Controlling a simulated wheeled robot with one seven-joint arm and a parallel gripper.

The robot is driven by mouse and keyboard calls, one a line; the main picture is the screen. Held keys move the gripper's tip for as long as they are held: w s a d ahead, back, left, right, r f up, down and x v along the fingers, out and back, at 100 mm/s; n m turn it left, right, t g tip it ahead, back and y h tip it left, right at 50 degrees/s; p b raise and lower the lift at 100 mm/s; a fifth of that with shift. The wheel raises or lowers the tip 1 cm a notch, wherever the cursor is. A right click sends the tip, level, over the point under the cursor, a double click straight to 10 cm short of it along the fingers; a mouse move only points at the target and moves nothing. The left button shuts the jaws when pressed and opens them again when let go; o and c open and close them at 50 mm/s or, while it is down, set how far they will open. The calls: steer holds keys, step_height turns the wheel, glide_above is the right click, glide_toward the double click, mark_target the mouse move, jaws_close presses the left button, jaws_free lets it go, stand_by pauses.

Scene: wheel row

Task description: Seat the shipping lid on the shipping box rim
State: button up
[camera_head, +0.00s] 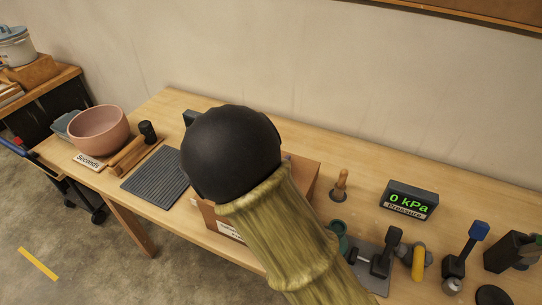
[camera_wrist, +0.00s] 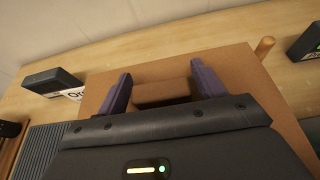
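In the head view, the brown cardboard shipping box (camera_head: 228,226) stands on the table, mostly hidden behind my arm. In the wrist view, a flat brown cardboard panel, apparently the shipping lid (camera_wrist: 240,75), fills the middle, with a brown block-like grip (camera_wrist: 162,92) on it. My gripper (camera_wrist: 162,85) is over the panel, its two dark purple fingers apart on either side of the block. A gap shows between each finger and the block. Whether the panel rests evenly on the box rim is hidden. The head view does not show my fingers.
Left of the box are a ribbed grey mat (camera_head: 157,180), a pink bowl (camera_head: 99,131) and a "Seconds" sign (camera_head: 88,161). Right are a wooden-handled tool (camera_head: 340,186), a pressure display (camera_head: 409,200) and several dark tools. A dark block (camera_wrist: 52,80) stands beyond the panel's left side.

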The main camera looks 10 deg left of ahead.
steer(key=shift+s+a+r, duration=0.1)
steer(key=shift+s, duration=0.1)
steer(key=shift+s+a+r, duration=0.1)
steer(key=shift+s+r, duration=0.05)
steer(key=shift+s, duration=0.15)
steer(key=shift+p+v, duration=0.55)
steer(key=shift+v, duration=0.7)
steer(key=shift+o, duration=0.4)
steer(key=o, duration=0.5)
steer(key=shift+c, duration=0.2)
steer(key=shift+o, duration=0.7)
